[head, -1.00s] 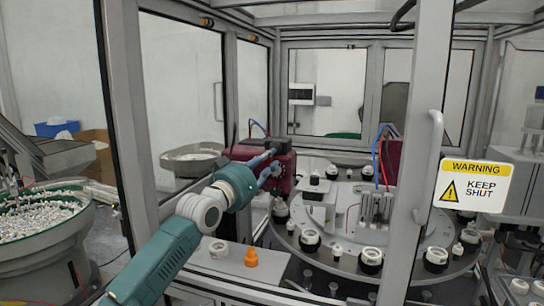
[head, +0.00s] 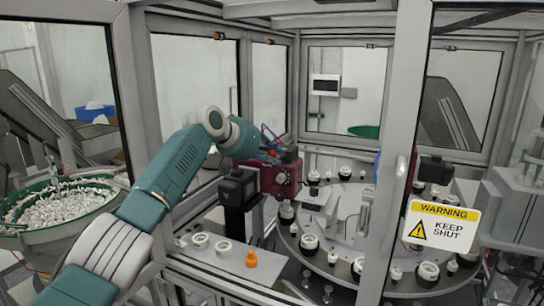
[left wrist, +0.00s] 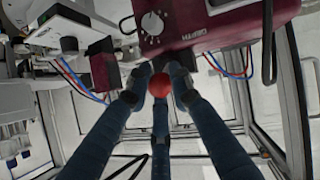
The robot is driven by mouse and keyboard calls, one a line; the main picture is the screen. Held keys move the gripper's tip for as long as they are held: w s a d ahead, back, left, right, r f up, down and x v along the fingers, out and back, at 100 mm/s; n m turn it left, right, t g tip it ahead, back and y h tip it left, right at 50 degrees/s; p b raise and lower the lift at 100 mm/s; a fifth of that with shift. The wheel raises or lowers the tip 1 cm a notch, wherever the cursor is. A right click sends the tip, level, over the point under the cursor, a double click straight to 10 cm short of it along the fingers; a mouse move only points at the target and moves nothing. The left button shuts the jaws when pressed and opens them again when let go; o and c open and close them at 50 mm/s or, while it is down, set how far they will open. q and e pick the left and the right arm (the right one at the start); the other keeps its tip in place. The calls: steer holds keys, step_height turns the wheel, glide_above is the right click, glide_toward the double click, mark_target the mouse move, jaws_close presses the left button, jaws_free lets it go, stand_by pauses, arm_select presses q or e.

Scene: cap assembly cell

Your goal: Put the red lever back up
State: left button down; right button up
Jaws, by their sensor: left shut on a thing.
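The lever's red ball knob (left wrist: 159,86) shows in the left wrist view, just under a dark red box (left wrist: 215,22) with a dial. My left gripper (left wrist: 158,80) has its dark blue fingers closed around the knob, one on each side and one below. The lever's stem is mostly hidden. In the head view my left gripper (head: 268,152) is at the upper part of the dark red box (head: 282,174), with the knob hidden from sight there. My right gripper is not in view.
A rotary table (head: 330,272) with several black-and-white cap parts lies right of the box. An orange piece (head: 251,259) and two white rings stand on the front ledge. Frame posts and a door with a warning sign (head: 440,226) flank the opening. A parts bowl (head: 60,215) is at left.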

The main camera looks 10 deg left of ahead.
arm_select(q)
steer(key=shift+r+g, duration=0.25)
steer(key=shift+g, duration=0.05)
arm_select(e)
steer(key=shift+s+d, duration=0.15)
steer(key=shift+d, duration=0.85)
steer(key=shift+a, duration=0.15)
arm_select(q)
steer(key=c, duration=1.6)
jaws_free()
steer(key=shift+w, duration=0.1)
steer(key=shift+o, duration=0.2)
steer(key=v, duration=1.2)
steer(key=shift+d, duration=0.15)
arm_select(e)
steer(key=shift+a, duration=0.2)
